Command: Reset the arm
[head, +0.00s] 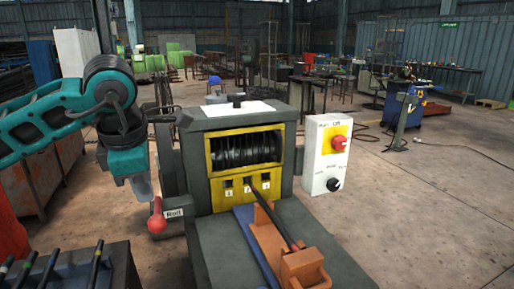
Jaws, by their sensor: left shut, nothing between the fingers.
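My left arm, teal and black, reaches in from the left in the head view. Its gripper (142,187) points down, shut and empty, in the air at the left side of the dark grey machine (205,118). It appears just above and left of a red-knobbed lever (156,218) labelled "Roll"; I cannot tell whether they touch. The machine has a yellow front panel (268,182) with a coiled dark drum (245,150) behind its window and numbered slots below. My right gripper is not in view.
A dark rod (280,224) lies on an orange holder (305,265) beside a blue rail (255,240), its tip near the slots. A white control box (325,160) with a red switch stands right. Several rods sit in a dark rack (115,265) lower left.

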